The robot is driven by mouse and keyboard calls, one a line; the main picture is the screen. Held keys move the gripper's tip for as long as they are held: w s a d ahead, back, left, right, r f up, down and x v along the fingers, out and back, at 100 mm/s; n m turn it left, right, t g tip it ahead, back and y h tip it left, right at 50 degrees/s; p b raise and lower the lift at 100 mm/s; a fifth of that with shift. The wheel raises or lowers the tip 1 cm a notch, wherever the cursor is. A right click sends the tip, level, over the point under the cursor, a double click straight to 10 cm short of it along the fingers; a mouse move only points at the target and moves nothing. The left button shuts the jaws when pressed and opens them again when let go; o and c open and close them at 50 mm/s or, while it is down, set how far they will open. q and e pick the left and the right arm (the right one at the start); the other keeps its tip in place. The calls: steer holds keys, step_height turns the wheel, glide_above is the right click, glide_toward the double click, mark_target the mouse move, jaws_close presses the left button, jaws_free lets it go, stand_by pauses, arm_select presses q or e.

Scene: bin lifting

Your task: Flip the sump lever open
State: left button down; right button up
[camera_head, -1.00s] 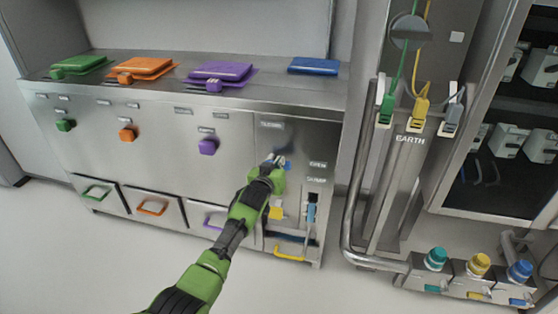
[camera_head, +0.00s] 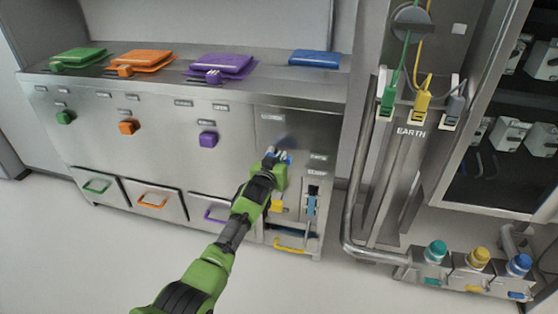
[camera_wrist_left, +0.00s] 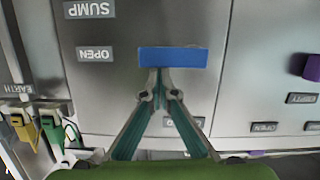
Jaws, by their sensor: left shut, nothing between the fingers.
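The SUMP label (camera_head: 317,173) sits on the right part of the steel cabinet front, below an OPEN label (camera_head: 318,158). Below it, a blue piece (camera_head: 311,206), perhaps the sump lever, stands in a narrow recess. My left gripper (camera_head: 273,155) is shut and empty, up and left of that recess. In the left wrist view, its closed fingertips (camera_wrist_left: 161,76) are at the lower edge of a blue block (camera_wrist_left: 172,57); I cannot tell whether they touch. The SUMP label (camera_wrist_left: 89,9) appears upside down there. My right gripper is not in view.
A yellow block (camera_head: 276,206) and a yellow handle (camera_head: 289,246) are lower on the cabinet, near my left forearm. A bent metal pipe (camera_head: 350,215) and the EARTH post (camera_head: 405,150) stand to the right. The floor in front is clear.

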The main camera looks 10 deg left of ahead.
arm_select(q)
steer(key=v, duration=1.2)
stand_by(0.3)
